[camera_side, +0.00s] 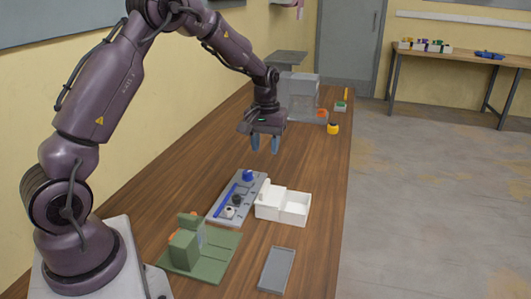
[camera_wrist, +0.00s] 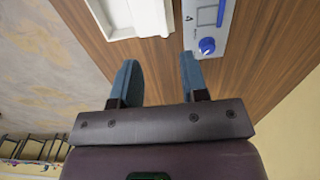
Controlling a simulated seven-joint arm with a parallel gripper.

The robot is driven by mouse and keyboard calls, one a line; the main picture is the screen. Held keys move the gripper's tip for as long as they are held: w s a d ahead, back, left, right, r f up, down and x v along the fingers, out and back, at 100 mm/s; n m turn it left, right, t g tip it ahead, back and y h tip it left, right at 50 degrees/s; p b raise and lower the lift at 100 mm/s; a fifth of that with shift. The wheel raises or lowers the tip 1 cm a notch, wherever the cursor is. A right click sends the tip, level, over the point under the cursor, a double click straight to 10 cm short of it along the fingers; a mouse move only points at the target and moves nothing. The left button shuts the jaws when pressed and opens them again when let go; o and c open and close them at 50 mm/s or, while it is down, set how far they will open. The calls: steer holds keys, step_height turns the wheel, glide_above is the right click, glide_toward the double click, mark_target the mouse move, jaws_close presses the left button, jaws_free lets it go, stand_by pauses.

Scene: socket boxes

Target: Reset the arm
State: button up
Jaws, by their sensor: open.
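My gripper (camera_side: 265,143) hangs from my arm above the wooden table, its fingers pointing down. In the wrist view its two blue-grey fingers (camera_wrist: 160,82) stand well apart with nothing between them. A grey board (camera_side: 221,211) with a blue bar, a blue knob (camera_side: 248,175) and dark and white round parts lies on the table below and nearer the side camera. The board's end and blue knob also show in the wrist view (camera_wrist: 207,46). A white open box (camera_side: 283,206) sits right of the board. My gripper is apart from all of them.
A green fixture (camera_side: 210,262) and a grey flat tray (camera_side: 277,270) lie at the near end of the table. Behind my gripper stand a clear box (camera_side: 300,95), a yellow-and-black item (camera_side: 333,128) and small red and green items. The wood directly under my gripper is clear.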

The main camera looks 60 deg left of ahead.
stand_by(0.3)
steer(key=s+d+r+m+t, duration=0.2)
steer(key=s+d+r+m, duration=0.2)
steer(key=s+d+r, duration=0.4)
steer(key=s+d+r+m+t, duration=0.3)
steer(key=s+d+r+m, duration=0.2)
steer(key=s, duration=0.9)
steer(key=d+r, duration=0.3)
steer(key=d, duration=0.1)
steer(key=shift+s+r+t, duration=0.3)
steer(key=shift+s+r, duration=0.05)
